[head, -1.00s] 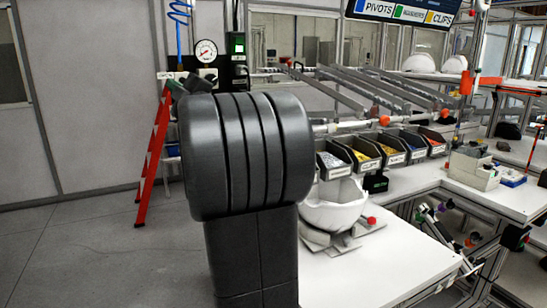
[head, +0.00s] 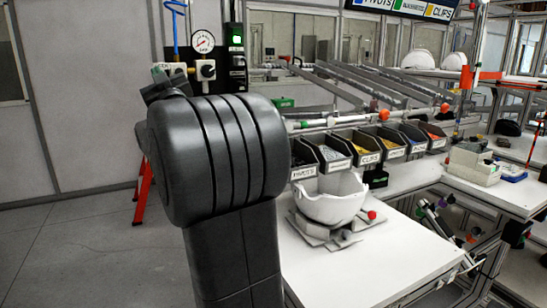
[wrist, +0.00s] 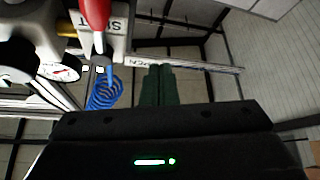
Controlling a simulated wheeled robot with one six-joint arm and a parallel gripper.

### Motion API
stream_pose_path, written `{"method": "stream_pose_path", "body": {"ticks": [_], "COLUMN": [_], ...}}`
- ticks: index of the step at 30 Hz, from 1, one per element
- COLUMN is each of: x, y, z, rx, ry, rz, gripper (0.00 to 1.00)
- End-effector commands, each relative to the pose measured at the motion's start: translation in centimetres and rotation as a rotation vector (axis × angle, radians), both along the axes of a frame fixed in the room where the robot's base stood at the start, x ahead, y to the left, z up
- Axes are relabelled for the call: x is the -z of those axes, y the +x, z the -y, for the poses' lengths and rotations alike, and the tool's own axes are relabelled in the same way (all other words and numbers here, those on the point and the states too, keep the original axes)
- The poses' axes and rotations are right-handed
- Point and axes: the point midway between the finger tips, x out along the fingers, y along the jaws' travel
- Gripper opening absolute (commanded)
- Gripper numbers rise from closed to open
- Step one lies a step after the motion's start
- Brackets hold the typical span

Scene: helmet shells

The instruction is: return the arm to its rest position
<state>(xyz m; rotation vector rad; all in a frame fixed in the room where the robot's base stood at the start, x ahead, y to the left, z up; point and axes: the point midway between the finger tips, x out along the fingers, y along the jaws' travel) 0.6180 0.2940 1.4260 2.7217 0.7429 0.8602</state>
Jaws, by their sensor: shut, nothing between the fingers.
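My own dark grey arm stands large in the left middle of the head view, its rounded joint covering part of the scene behind it. A small dark part of my arm's far end shows above and left of that joint. In the wrist view, the two fingers of my gripper (wrist: 157,85) lie side by side, shut with nothing between them. The fingers point toward a wall and metal framing, and they touch nothing that I can see.
A white helmet shell (head: 331,200) sits on a fixture on the white table (head: 345,270). Labelled parts bins (head: 366,147) line its back. A gauge (head: 203,41) and a blue coiled hose (wrist: 104,90) are near the arm's end. Open floor (head: 80,255) lies left.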

Motion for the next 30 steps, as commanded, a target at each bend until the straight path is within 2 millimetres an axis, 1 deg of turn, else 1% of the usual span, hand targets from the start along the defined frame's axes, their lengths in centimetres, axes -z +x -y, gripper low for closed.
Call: {"method": "stream_pose_path", "body": {"ticks": [1,3,15,21,30], "x": [0.3,-0.6,-1.8,-1.8,-1.6], "y": [-0.1,-0.1,0.0,0.0,0.0], "z": [-0.5,-0.4,-0.2,-0.2,-0.1], "rx": [-0.012,-0.01,-0.008,-0.008,-0.008], "ry": [0.026,0.06,0.243,0.289,0.294], "rz": [-0.02,-0.036,-0.124,-0.144,-0.147], "gripper": [0.0,0.0,0.0,0.0,0.0]}}
